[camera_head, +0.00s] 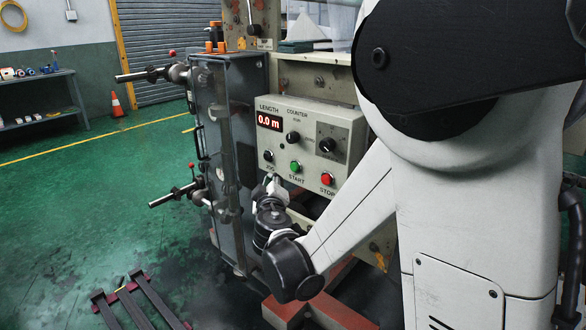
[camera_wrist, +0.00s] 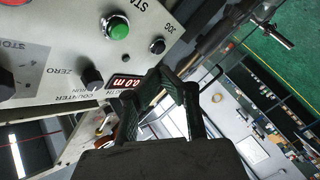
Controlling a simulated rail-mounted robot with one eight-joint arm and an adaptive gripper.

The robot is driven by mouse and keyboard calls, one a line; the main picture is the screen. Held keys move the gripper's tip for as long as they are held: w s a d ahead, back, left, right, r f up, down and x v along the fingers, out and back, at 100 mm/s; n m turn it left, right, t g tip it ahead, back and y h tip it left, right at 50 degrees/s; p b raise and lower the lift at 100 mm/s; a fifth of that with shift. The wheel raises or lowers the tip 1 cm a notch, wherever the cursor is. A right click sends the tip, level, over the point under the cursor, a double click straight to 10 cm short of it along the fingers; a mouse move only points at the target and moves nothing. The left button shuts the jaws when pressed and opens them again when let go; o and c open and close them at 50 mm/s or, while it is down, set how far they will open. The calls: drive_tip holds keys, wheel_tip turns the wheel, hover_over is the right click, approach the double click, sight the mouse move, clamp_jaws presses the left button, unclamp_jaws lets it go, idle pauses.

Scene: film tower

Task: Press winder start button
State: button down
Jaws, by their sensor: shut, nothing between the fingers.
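The winder control panel (camera_head: 312,140) is a pale box with a green START button (camera_head: 296,166), which sits between the dark JOG button (camera_head: 268,156) and the red STOP button (camera_head: 327,179). In the wrist view the green START button (camera_wrist: 118,28) shows at the upper middle, with the JOG button (camera_wrist: 158,46) to its right. My gripper (camera_head: 272,183) is shut and empty, just below the panel's lower left part. In the wrist view my gripper (camera_wrist: 168,78) is below the buttons in the picture. I see no contact with the green button.
The panel also carries a red display (camera_head: 269,122) reading 0.0 m and black knobs (camera_head: 293,137). A grey upright frame (camera_head: 222,140) with protruding shafts stands close at the left of the panel. Open green floor (camera_head: 110,190) lies farther left.

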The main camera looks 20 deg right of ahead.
sight(295, 167)
drive_tip(key=w+d, duration=0.3)
drive_tip(key=d, duration=0.2)
drive_tip(key=shift+d, duration=0.2)
drive_tip(key=shift+w+d, duration=0.1)
drive_tip(key=shift+w, duration=0.1)
idle(1.3)
drive_tip(key=shift+w+d, duration=0.15)
drive_tip(key=shift+d, duration=0.1)
